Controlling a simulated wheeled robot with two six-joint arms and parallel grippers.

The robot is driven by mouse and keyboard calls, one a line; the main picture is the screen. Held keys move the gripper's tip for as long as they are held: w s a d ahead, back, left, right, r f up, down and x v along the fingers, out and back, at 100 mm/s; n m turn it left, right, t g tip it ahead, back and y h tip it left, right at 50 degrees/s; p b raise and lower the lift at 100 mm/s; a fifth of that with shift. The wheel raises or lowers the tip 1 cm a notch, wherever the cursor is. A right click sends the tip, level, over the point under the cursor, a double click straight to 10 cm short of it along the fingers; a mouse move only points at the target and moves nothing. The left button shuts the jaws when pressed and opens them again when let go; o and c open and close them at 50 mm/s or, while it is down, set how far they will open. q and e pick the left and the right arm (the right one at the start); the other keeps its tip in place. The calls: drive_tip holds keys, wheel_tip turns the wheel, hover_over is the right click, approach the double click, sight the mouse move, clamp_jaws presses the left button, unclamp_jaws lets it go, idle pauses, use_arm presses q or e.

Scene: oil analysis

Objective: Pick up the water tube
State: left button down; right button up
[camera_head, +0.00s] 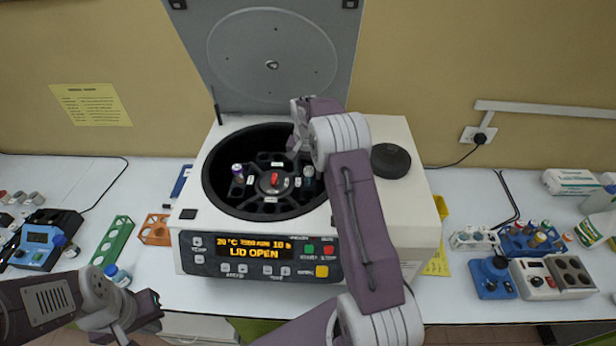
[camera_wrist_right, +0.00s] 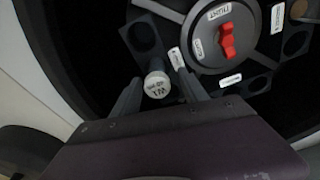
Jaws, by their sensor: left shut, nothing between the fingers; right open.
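A tube with a pale, labelled cap (camera_wrist_right: 157,86) stands in a slot of the centrifuge rotor (camera_wrist_right: 183,12). Its label is upside down and hard to read, so I cannot be sure it is the water tube. My open right gripper (camera_wrist_right: 159,77) has a finger on either side of this cap, and I cannot tell whether they touch it. In the head view, a tube (camera_head: 308,172) stands at the rotor's right side, just below my right gripper (camera_head: 297,148). A purple-capped tube (camera_head: 237,170) stands at the rotor's left. My left gripper (camera_head: 150,312) is shut and empty at the lower left.
The centrifuge (camera_head: 192,232) has its lid (camera_head: 272,45) raised behind the bowl, and its display reads LID OPEN. A black knob (camera_head: 390,160) sits to the bowl's right. A green rack (camera_head: 112,241) and an orange rack (camera_head: 155,230) lie left. Blue-topped equipment (camera_head: 487,275) stands right.

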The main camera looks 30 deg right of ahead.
drive_tip(key=shift+s+d+f, duration=0.1)
drive_tip(key=shift+s+f, duration=0.15)
drive_tip(key=shift+s, duration=0.25)
drive_tip(key=shift+w+f, duration=0.15)
drive_tip(key=shift+w, duration=0.2)
drive_tip(key=c, duration=0.8)
drive_tip(key=shift+w, duration=0.1)
clamp_jaws()
drive_tip(key=shift+s, duration=0.2)
